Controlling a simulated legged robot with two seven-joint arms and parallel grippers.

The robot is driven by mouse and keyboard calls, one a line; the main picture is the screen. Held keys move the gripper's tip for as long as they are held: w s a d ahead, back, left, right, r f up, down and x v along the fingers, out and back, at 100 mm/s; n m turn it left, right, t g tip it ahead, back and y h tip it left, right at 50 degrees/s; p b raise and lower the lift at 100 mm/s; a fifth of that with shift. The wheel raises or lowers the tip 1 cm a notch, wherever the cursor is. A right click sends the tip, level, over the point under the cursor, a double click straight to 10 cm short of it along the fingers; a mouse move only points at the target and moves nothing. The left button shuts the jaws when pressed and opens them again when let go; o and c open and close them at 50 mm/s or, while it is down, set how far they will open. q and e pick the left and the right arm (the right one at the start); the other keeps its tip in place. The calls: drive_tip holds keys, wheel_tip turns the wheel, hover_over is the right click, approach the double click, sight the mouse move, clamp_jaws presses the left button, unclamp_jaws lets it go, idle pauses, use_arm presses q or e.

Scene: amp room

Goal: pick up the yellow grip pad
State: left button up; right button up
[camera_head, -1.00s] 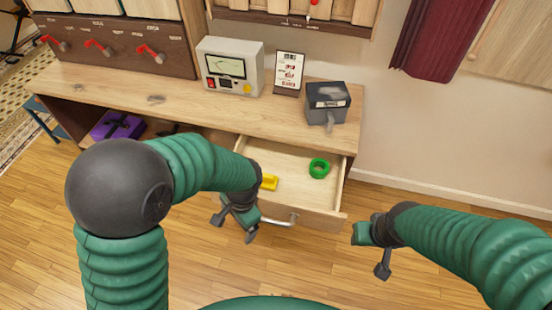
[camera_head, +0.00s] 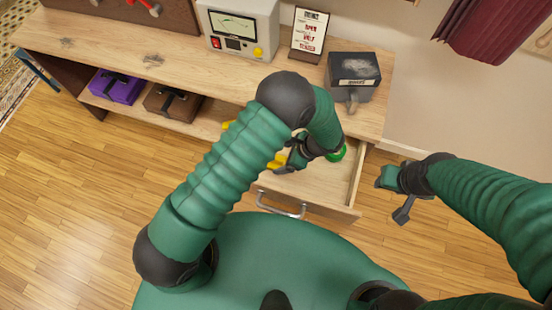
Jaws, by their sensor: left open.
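The yellow grip pad (camera_head: 276,162) shows in the open drawer (camera_head: 315,187), partly hidden by my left gripper. My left gripper (camera_head: 288,160) is open, over the drawer and right beside the yellow pad. I cannot tell whether it touches the pad. My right gripper (camera_head: 392,197) is open and empty, to the right of the drawer, clear of it.
A green ring (camera_head: 338,154) lies in the drawer, partly hidden by my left wrist. Another bit of yellow (camera_head: 226,125) shows behind my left arm. A dark grey box (camera_head: 353,75) and a meter (camera_head: 240,28) stand on the bench (camera_head: 150,62).

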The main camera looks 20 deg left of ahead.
use_arm(q)
drive_tip(key=x, duration=0.5)
drive_tip(key=a+x, duration=0.1)
drive_tip(key=x, duration=0.2)
drive_tip(key=shift+w+a+r, duration=0.1)
drive_tip(key=shift+w+a, duration=0.05)
drive_tip(key=shift+w, duration=0.25)
drive_tip(key=shift+w+f, duration=0.15)
drive_tip(key=shift+f, duration=0.1)
drive_tip(key=c, duration=1.5)
wheel_tip(320, 180, up, 10)
drive_tip(key=shift+r+p, duration=0.1)
drive_tip(key=shift+p, duration=0.3)
